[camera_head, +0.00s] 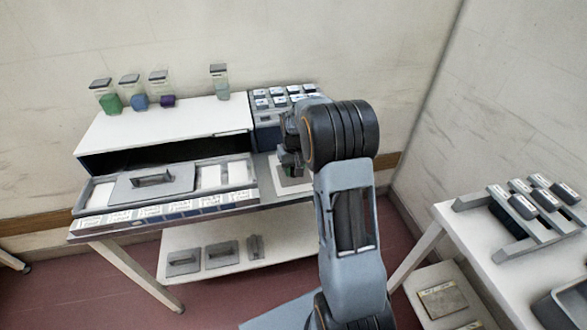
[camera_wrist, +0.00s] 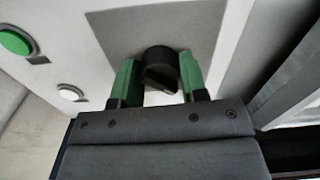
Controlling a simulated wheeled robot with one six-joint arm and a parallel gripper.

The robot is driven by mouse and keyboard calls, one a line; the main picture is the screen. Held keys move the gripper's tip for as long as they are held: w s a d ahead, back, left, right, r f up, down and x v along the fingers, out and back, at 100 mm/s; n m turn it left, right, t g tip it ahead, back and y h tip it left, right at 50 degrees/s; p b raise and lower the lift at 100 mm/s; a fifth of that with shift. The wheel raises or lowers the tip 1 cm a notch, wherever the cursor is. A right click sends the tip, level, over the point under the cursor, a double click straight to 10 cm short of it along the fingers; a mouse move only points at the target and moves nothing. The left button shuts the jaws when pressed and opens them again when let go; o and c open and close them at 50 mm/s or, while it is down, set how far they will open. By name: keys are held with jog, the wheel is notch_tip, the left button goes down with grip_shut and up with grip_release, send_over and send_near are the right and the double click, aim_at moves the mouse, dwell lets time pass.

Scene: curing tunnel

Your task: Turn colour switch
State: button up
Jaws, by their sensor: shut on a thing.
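The colour switch is a black round knob (camera_wrist: 160,66) on a grey plate (camera_wrist: 112,30), seen in the wrist view. My gripper (camera_wrist: 158,78) has its two green fingers on either side of the knob and is shut on it. The knob's grip bar lies between the fingertips. In the head view my gripper (camera_head: 291,165) is at the right end of the bench, in front of the box with the small labelled blocks. The knob is hidden behind my arm there.
A green button (camera_wrist: 15,42) and a white button (camera_wrist: 70,93) are left of the knob. A white-topped tunnel (camera_head: 165,125) bears several jars. A tray (camera_head: 100,190) with a handled grey lid is at its front. A side table (camera_head: 480,255) stands at right.

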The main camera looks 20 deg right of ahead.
dwell(0.4)
jog(key=o, duration=0.9)
notch_tip(320, 180, up, 14)
jog(key=shift+f, duration=0.1)
dwell(0.6)
